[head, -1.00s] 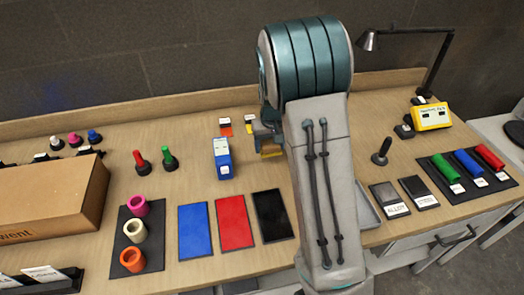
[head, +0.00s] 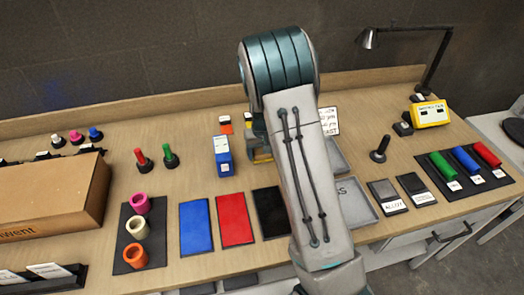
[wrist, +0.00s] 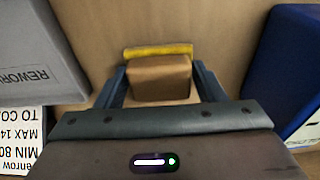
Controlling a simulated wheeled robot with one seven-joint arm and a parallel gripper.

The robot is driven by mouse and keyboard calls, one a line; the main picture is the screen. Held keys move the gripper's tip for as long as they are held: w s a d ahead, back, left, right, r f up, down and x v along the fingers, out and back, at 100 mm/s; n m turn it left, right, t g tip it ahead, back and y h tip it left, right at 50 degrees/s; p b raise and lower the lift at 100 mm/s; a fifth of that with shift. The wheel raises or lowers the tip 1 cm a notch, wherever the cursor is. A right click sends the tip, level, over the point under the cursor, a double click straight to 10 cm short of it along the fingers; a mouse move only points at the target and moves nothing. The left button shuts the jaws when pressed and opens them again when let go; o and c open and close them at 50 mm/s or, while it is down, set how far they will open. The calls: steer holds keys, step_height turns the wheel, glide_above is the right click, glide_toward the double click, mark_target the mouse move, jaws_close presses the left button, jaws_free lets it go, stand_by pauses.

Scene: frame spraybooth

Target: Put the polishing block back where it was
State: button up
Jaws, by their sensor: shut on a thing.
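My gripper (wrist: 158,88) is shut on a brown block (wrist: 160,75), which sits between its two fingers in the wrist view. A yellow strip (wrist: 158,51) shows along the block's far edge. In the head view my gripper (head: 258,148) is left of my forearm and partly hidden by it, just right of the blue box (head: 223,157). Bare wooden table lies beneath and around the block. I cannot tell whether the block touches the table.
The blue box (wrist: 289,70) stands close on the right in the wrist view. A grey container marked REWORK (wrist: 35,55) and a printed card (wrist: 20,140) are on the left. Blue (head: 196,227), red (head: 235,220) and black (head: 268,212) pads lie in front.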

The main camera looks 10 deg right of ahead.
steer(key=o, duration=1)
steer(key=shift+c, duration=0.2)
steer(key=shift+r, duration=0.6)
step_height(320, 180, up, 11)
steer(key=s, duration=0.2)
steer(key=s+r+t, duration=0.1)
steer(key=s+r, duration=0.3)
steer(key=s, duration=0.9)
steer(key=s+r, duration=0.4)
steer(key=s, duration=1)
steer(key=shift+r+t+b, duration=0.3)
steer(key=shift+t+b, duration=0.1)
